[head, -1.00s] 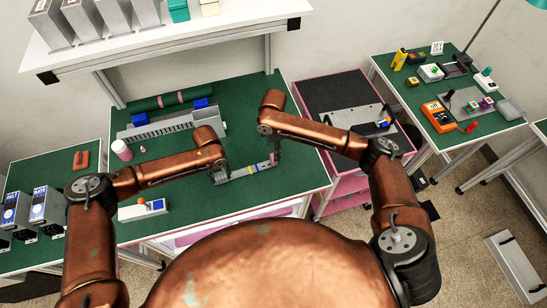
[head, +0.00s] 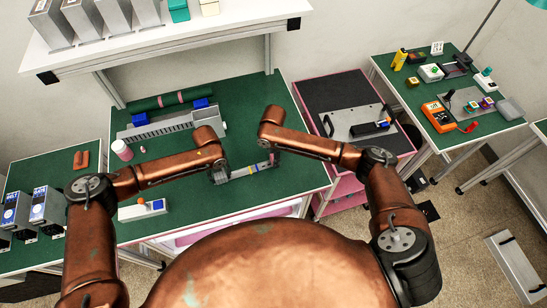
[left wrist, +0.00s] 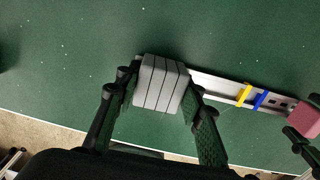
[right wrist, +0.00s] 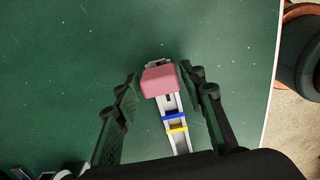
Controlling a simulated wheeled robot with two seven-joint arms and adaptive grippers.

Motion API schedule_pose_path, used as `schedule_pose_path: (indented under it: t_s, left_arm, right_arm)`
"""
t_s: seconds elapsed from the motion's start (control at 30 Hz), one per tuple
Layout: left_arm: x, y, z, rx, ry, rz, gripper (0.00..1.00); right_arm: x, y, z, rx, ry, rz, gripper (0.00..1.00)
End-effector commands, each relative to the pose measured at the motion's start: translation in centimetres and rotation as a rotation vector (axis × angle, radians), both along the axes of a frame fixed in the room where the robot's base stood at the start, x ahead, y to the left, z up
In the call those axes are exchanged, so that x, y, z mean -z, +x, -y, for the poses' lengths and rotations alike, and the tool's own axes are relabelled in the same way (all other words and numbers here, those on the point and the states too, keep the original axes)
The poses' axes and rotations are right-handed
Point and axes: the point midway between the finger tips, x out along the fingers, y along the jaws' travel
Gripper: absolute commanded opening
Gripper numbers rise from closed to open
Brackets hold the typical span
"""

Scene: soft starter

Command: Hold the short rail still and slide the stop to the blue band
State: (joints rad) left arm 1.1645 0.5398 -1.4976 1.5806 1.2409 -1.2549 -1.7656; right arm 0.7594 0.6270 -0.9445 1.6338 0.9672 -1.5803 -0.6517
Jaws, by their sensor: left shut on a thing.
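The short rail (head: 252,170) lies on the green bench top, with a grey ribbed block (left wrist: 160,83) at its left end. My left gripper (left wrist: 160,72) is shut on this block, one finger on each side. The rail carries a yellow band (left wrist: 243,95) and, to its right, a blue band (left wrist: 260,100). The pink stop (right wrist: 160,80) sits near the rail's right end, beyond the blue band and apart from it. My right gripper (right wrist: 159,74) is open, its fingers on either side of the stop with gaps showing. In the head view, it partly hides the stop.
A long grey slotted piece (head: 165,125) with blue ends lies behind on the bench. A pink-white bottle (head: 122,149) stands at its left. A white box with a blue part (head: 142,209) is near the front left. Bench around the rail is clear.

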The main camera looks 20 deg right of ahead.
Motion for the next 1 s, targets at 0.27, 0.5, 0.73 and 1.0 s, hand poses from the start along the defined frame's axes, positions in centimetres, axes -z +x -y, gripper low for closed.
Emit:
schedule_pose_path:
  t_s: [0.27, 0.5, 0.73, 1.0]
  left_arm:
    - [0.0, 0.0, 0.0, 0.0, -0.001, 0.001, 0.05]
    - [0.0, 0.0, 0.0, 0.0, -0.001, 0.001, 0.05]
    - [0.0, 0.0, 0.0, 0.0, -0.001, 0.001, 0.05]
    - [0.0, 0.0, 0.1, 0.001, -0.001, 0.0, 0.05]
  right_arm:
    - [0.0, 0.0, 0.0, 0.0, 0.0, 0.0, 0.17]
    - [0.0, 0.0, 0.0, 0.0, 0.0, 0.0, 0.0]
    - [0.0, 0.0, 0.0, 0.0, 0.0, 0.0, 0.0]
    - [0.0, -0.2, -3.9, -0.005, 0.004, 0.0, 0.0]
